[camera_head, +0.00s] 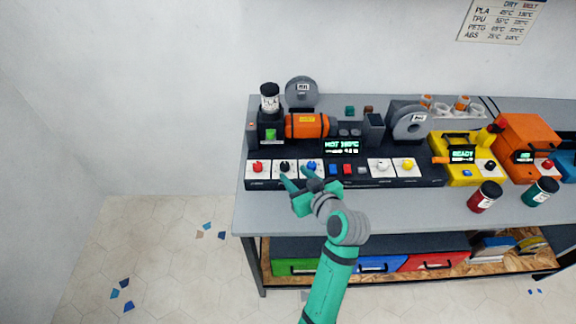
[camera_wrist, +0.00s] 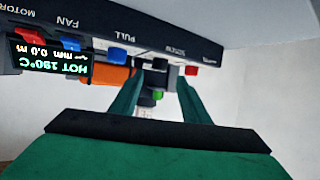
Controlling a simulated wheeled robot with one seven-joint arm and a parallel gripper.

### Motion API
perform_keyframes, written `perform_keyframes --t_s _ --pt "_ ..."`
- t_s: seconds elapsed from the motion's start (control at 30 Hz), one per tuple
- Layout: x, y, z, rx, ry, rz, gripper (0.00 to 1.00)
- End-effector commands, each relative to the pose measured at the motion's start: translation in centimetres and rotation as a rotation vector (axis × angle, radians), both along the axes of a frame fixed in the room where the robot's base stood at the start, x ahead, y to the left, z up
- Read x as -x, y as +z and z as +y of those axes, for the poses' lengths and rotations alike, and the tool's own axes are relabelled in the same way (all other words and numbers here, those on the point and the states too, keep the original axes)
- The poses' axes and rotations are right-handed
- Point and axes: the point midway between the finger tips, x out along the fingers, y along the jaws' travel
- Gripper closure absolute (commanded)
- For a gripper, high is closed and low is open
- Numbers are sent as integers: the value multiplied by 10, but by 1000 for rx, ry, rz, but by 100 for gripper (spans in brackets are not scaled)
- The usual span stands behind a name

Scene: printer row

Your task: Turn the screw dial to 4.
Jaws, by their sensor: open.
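The screw dial is the black knob (camera_head: 285,166) on a white plate, second from the left on the black machine (camera_head: 430,182). In the wrist view, which is upside down, the black knob (camera_wrist: 160,62) shows by the label "SCREW". My gripper (camera_head: 293,181) is open in front of the panel. In the wrist view its green fingertips (camera_wrist: 159,76) appear on either side of the black knob; I cannot tell whether they touch it. The number it points to is not readable.
A red knob (camera_head: 258,167) and a blue knob (camera_head: 311,165) flank the black one closely. The display (camera_head: 342,146) reads "HOT 190°C". An orange cylinder (camera_head: 307,125) lies behind the knobs.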

Motion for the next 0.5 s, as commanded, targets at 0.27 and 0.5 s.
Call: perform_keyframes --t_s 0.27,0.5 --pt "-39 -17 16 -1 -2 -1 58" --pt "-54 -25 22 -1 -6 -1 58"
